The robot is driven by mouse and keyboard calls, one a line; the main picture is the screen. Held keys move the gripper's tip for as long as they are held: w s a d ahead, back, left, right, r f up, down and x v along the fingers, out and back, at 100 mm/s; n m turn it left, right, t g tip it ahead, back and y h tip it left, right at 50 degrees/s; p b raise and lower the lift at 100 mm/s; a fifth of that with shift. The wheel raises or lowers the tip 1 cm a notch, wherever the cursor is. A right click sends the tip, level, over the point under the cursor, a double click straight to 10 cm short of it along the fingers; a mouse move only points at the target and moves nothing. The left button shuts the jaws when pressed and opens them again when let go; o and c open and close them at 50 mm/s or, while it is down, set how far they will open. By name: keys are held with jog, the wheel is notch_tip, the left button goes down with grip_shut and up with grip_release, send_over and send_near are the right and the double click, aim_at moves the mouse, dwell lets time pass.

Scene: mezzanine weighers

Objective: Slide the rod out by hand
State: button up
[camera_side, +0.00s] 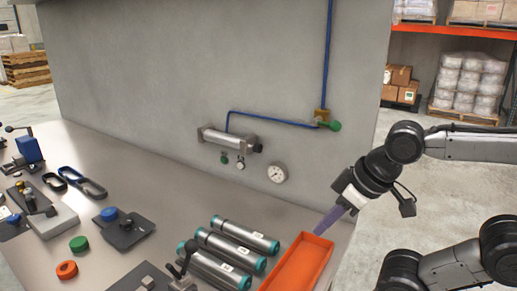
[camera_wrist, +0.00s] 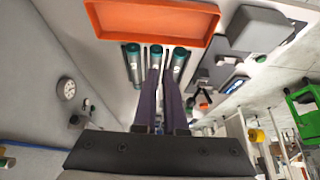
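A metal cylinder (camera_side: 230,140) is mounted level on the grey wall, with dark end blocks. A short dark piece at its right end (camera_side: 257,149) may be the rod's end; little or no bare rod shows. My gripper (camera_side: 323,228) is right of and below the cylinder, well apart from it, its purple fingers pointing down toward the orange tray. In the wrist view my gripper (camera_wrist: 160,70) shows a narrow gap between its two fingers, with nothing held. Part of the wall fittings (camera_wrist: 75,119) shows at the left there.
A round gauge (camera_side: 277,172) and blue pipe with a green knob (camera_side: 335,126) are on the wall near the cylinder. An orange tray (camera_side: 323,243) and several teal-ended cylinders (camera_side: 245,235) lie on the bench below. The air before the wall is clear.

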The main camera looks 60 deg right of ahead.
jog(key=shift+o, duration=1.2)
jog(key=shift+w+r, duration=0.15)
jog(key=shift+w, duration=0.2)
jog(key=o, duration=0.6)
jog(key=w+r+t, duration=0.1)
jog(key=w+r, duration=0.1)
jog(key=w+r+m+t, duration=0.1)
jog(key=w+t, duration=0.1)
jog(key=w+r+m+t, duration=0.1)
jog(key=w+r, duration=0.1)
jog(key=w, duration=0.1)
jog(key=shift+d+r+t, duration=0.25)
jog(key=shift+r+t, duration=0.1)
jog(key=shift+t, duration=0.05)
jog(key=shift+o, duration=0.2)
jog(key=w+d+r+m+t, duration=0.35)
jog(key=w+r+t, duration=0.45)
jog(key=w, duration=0.5)
jog(key=w+d+f+m+t, duration=0.1)
jog(key=w+d+m+t, duration=0.15)
jog(key=w+d, duration=0.2)
jog(key=m+g+h, duration=0.2)
jog(key=m+h, duration=0.5)
send_near(259, 149)
jog(key=x, duration=0.7)
jog(key=d+x, duration=0.1)
jog(key=x, duration=0.3)
jog(key=shift+s+f, duration=0.1)
jog(key=shift+f, duration=0.3)
